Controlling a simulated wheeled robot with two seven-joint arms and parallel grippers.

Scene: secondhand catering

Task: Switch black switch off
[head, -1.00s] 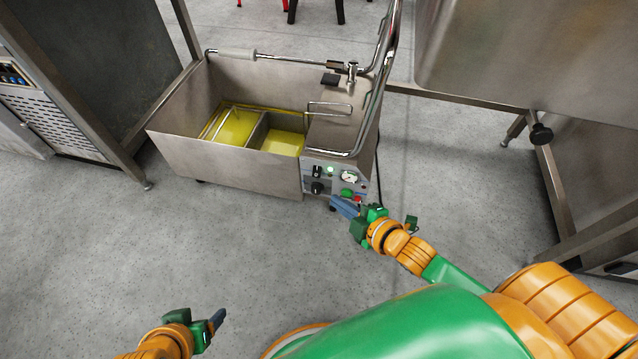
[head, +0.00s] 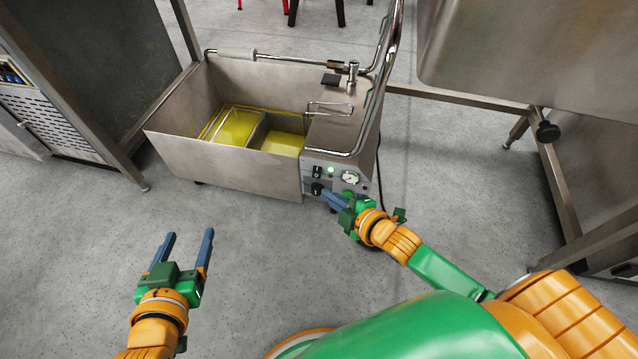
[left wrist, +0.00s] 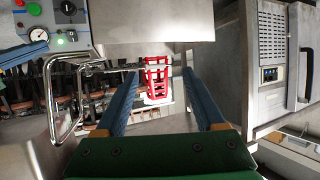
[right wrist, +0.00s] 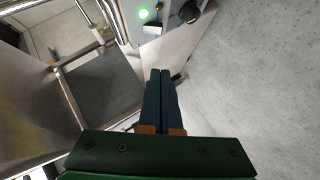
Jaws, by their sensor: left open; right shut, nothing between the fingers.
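The control panel (head: 340,178) is on the front right of the steel fryer. Its black switch (head: 317,171) sits at the upper left, beside a lit green lamp (head: 331,170). A round black knob (head: 316,188) is below the switch. The black switch also shows in the left wrist view (left wrist: 71,36) and, tilted, in the right wrist view (right wrist: 152,29). My right gripper (head: 324,191) is shut and empty, its tips in front of the panel near the knob. My left gripper (head: 189,234) is open and empty above the floor, left of the panel.
The fryer basin (head: 220,160) holds yellow oil. A bent steel pipe (head: 378,90) rises beside the panel. A steel table leg (head: 558,190) stands to the right. The floor (head: 90,260) in front is clear.

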